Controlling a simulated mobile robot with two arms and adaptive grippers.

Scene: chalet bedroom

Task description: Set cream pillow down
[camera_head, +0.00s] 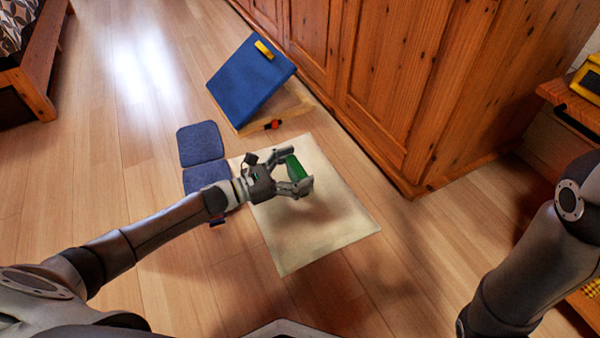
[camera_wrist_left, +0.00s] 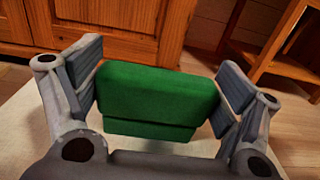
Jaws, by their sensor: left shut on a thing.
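My left gripper (camera_head: 298,170) is shut on a green block (camera_head: 296,169), above a flat cream rectangle (camera_head: 325,232) on the wooden floor. The cream rectangle is the only cream, pillow-like thing I see; I cannot tell how thick it is. In the left wrist view the green block (camera_wrist_left: 158,92) sits between both finger pads of my left gripper (camera_wrist_left: 163,84), with the cream surface (camera_wrist_left: 22,125) below. The gripper and forearm hide part of the cream rectangle's left side. My right gripper is out of view; only part of the right arm shows.
A tilted blue panel (camera_head: 248,82) on a wooden frame carries a yellow piece (camera_head: 264,49). A red and black item (camera_head: 273,124) lies near it. Two blue pads (camera_head: 200,144) lie left of the cream rectangle. A wooden cabinet (camera_head: 400,85) stands behind. Floor is clear at left.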

